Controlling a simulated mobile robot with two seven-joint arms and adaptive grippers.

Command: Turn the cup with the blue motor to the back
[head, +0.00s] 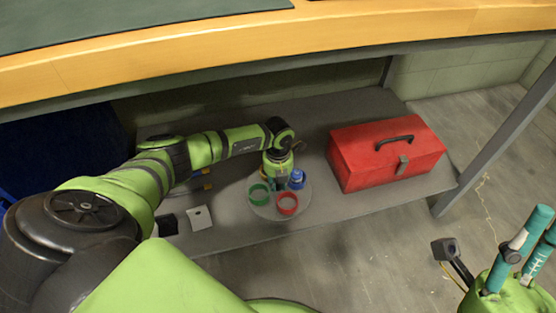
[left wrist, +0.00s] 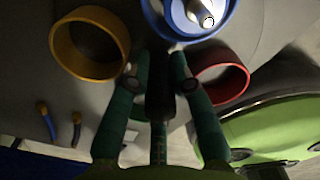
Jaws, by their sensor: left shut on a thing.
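A round grey turntable (head: 308,205) lies on the low shelf. It carries a green cup (head: 259,194) at front left, a red cup (head: 287,204) at front and a blue cup with the blue motor (head: 297,179) at right. In the left wrist view the blue cup (left wrist: 155,28) holds the motor (left wrist: 203,14) with its silver shaft; a yellow cup (left wrist: 88,25) and the red cup (left wrist: 238,74) flank it. My left gripper (head: 277,184) is shut on a dark centre post (left wrist: 160,85). My right gripper (head: 548,222) is open and empty, far right.
A red toolbox (head: 388,152) stands on the shelf (head: 235,225) right of the turntable. A white plate (head: 199,218) and small cable ends lie to the left. The yellow-edged bench top (head: 330,32) hangs above, and a grey leg (head: 497,140) stands at right.

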